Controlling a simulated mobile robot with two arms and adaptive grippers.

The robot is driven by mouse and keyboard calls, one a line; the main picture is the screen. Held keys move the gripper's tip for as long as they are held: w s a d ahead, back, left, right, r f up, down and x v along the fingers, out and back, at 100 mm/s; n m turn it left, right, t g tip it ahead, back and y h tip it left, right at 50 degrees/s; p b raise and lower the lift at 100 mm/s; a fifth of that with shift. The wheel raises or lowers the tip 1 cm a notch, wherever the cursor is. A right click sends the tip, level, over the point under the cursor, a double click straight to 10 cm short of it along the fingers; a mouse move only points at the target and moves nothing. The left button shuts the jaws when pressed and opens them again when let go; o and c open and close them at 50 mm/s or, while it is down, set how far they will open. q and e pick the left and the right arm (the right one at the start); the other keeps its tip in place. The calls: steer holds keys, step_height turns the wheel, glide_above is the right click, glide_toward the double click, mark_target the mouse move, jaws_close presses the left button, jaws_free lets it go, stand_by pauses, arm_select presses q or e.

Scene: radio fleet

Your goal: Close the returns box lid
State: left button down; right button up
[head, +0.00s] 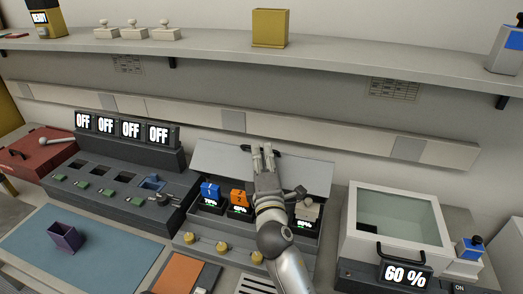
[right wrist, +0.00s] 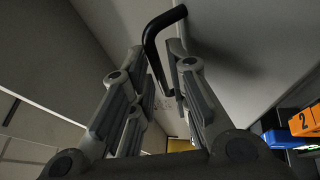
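A dark grey box (head: 188,240) stands in the middle of the counter, and I take it for the returns box. Its pale grey lid (head: 217,160) is up, leaning back toward the wall. A black bar handle (head: 245,148) sits near the lid's upper edge. My right gripper (head: 262,148) reaches over the box to this handle. In the right wrist view the handle (right wrist: 153,45) shows between the spread fingers, with gaps on both sides. My right arm hides part of the box. My left gripper is not in view.
Blue (head: 209,191) and orange (head: 238,198) numbered units stand in the box. A glass-lidded case (head: 392,255) reading 60 % stands at right. A slotted console (head: 125,190) with OFF displays is at left. A shelf (head: 215,45) runs above.

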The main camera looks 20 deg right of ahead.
steer(key=shift+v, duration=2.55)
